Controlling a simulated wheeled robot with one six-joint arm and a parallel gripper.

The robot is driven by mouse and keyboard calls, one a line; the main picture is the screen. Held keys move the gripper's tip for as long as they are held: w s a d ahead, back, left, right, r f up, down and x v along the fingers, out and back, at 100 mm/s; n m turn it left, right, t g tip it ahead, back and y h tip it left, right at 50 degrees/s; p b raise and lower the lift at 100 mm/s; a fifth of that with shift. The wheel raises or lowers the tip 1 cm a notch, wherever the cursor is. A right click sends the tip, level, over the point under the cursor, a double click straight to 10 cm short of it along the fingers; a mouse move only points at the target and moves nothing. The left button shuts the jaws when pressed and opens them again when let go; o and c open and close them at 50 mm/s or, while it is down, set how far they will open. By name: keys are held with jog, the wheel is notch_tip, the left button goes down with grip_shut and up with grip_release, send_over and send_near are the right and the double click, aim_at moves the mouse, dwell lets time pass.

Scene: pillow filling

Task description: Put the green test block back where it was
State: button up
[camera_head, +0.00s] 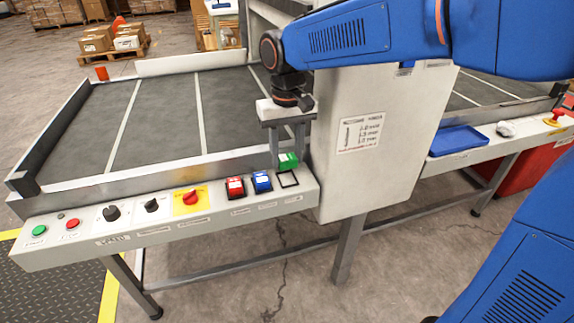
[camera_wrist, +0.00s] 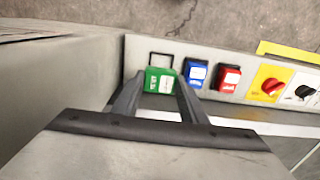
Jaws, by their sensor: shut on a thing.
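The green test block (camera_head: 288,161) is between the fingers of my gripper (camera_head: 287,160), over the back edge of the control panel. In the wrist view the green block (camera_wrist: 159,81) shows its white label, with my gripper's fingers (camera_wrist: 157,88) shut on its sides. An empty black-outlined square (camera_head: 287,179) lies on the panel just in front of the block; it also shows in the wrist view (camera_wrist: 161,59). The blue block (camera_head: 261,182) and the red block (camera_head: 235,188) sit in a row to its left. I cannot tell the exact gap beneath the green block.
The panel (camera_head: 130,232) also carries knobs, buttons and a yellow-backed red switch (camera_head: 190,197). A tall pale cabinet (camera_head: 375,185) stands close on the right of the gripper. A grey table surface (camera_head: 160,110) lies behind. A blue tray (camera_head: 458,140) is farther right.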

aim_at(287, 157)
jog(key=shift+f, duration=1.8)
jog(key=shift+f, duration=0.2)
jog(key=o, duration=1.2)
jog(key=shift+c, duration=0.2)
notch_tip(287, 157, up, 12)
jog(key=shift+r, duration=0.25)
